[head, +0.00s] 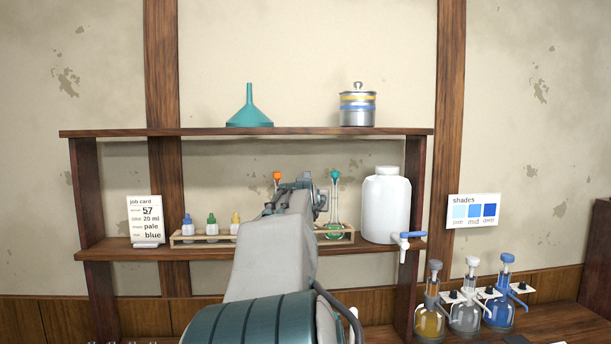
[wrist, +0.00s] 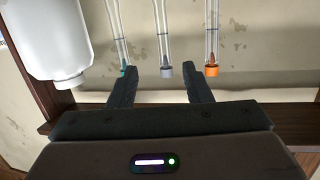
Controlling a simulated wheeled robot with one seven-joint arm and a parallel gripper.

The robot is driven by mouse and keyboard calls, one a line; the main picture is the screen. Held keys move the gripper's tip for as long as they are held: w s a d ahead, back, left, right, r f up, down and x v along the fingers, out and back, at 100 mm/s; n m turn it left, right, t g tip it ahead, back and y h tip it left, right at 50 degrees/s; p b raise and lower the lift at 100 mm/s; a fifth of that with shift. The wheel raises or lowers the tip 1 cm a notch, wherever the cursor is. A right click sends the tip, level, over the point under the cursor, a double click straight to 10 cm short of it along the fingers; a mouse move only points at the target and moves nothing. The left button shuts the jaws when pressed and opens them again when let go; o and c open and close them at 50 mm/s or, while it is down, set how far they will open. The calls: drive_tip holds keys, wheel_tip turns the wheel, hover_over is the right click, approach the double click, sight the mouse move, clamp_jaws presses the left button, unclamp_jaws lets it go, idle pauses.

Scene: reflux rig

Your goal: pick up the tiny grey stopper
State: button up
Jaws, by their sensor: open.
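The grey stopper (wrist: 167,71) caps the middle of three thin glass tubes in the wrist view, which shows the scene upside down. My gripper (wrist: 158,82) is open and empty. Its fingers point toward the tubes, with the grey stopper between their tips in the picture; I cannot tell the remaining depth. The teal stopper (wrist: 124,71) is partly behind the left finger. The orange stopper (wrist: 211,71) is just outside the right finger. In the head view my gripper (head: 306,186) is mostly hidden by the arm.
The vessels stand in a wooden rack (head: 346,238) on the lower shelf. A white jug (head: 386,207) with a tap is close on the right. Small dropper bottles (head: 211,224) stand left. The upper shelf (head: 300,131) runs above, holding a teal funnel (head: 249,110) and metal pot (head: 357,108).

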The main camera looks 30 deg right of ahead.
drive_tip(key=h, duration=0.1)
approach(306, 174)
drive_tip(key=s+a, duration=0.1)
drive_tip(key=s, duration=0.1)
drive_tip(key=t, duration=0.1)
drive_tip(key=shift+p+x, duration=3.1)
drive_tip(key=shift+x, duration=1.4)
drive_tip(key=shift+f+p+x, duration=0.15)
drive_tip(key=shift+p+x, duration=0.55)
drive_tip(key=shift+x, duration=0.4)
drive_tip(key=shift+f+p+x, duration=0.1)
drive_tip(key=shift+p+x, duration=0.55)
drive_tip(key=shift+x, duration=0.45)
clamp_jaws()
